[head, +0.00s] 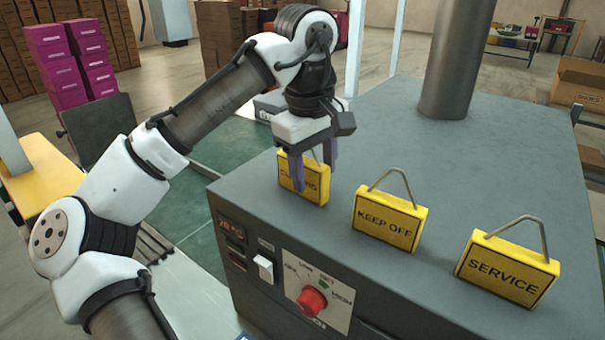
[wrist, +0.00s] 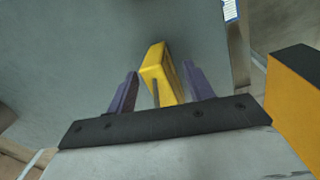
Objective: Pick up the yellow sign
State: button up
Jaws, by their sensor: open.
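Three yellow signs with wire handles stand on the grey machine top in the head view. The left sign (head: 316,189) has lettering partly hidden by my gripper. The middle sign (head: 388,222) reads KEEP OFF, and the right sign (head: 508,270) reads SERVICE. My gripper (head: 314,171) is over the left sign, pointing down, with its purple fingers open. In the wrist view the left sign (wrist: 155,62) shows edge-on between the two fingers, with a gap to each. Whether either finger touches it, I cannot tell.
The machine top (head: 460,150) is clear behind the signs. A thick grey pipe (head: 457,60) rises from its back. The front panel carries a red knob (head: 312,300) and a white switch (head: 264,268). An orange-yellow block (wrist: 292,115) is at the wrist view's right edge.

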aim_at(314, 155)
grip_shut()
jog(key=shift+r, duration=0.15)
notch_tip(314, 155, up, 10)
jog(key=shift+f+b, duration=0.1)
jog(key=shift+b, duration=0.35)
